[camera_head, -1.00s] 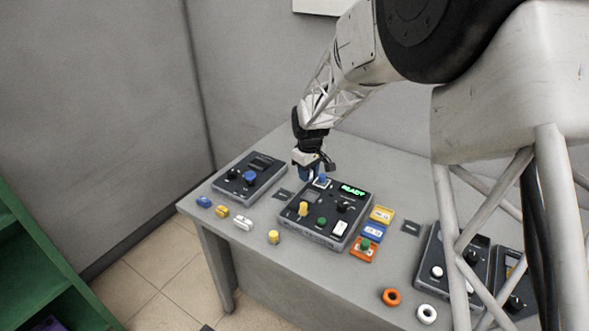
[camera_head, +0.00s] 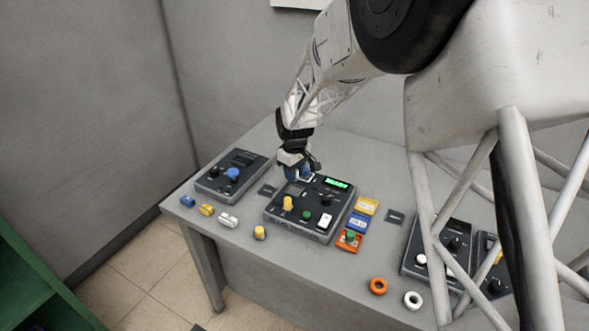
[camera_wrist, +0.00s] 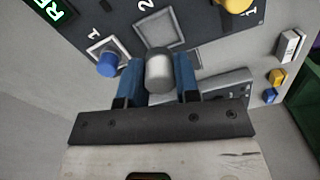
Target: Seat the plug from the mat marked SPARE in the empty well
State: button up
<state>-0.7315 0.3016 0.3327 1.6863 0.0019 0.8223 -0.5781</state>
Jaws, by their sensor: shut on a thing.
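My gripper (camera_wrist: 160,85) is shut on a grey-white cylindrical plug (camera_wrist: 158,68), held between its blue fingers. In the wrist view the plug is just below the square well (camera_wrist: 131,37) by the number 2, which looks empty; contact cannot be judged. A blue plug (camera_wrist: 108,63) stands at the square well by the number 1, left of my gripper. In the head view my gripper (camera_head: 303,177) is over the back left of the dark console (camera_head: 270,215), hiding the wells. No SPARE lettering is readable on any mat.
Another device (camera_head: 233,176) stands left.

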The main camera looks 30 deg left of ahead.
aim_at(294, 191)
jog(key=shift+f, duration=1.95)
jog(key=shift+f, duration=0.55)
dwell(1.2)
jog(key=o, duration=1.5)
jog(key=shift+c, duration=0.2)
jog(key=shift+r, duration=0.15)
jog(key=shift+r, duration=3.4)
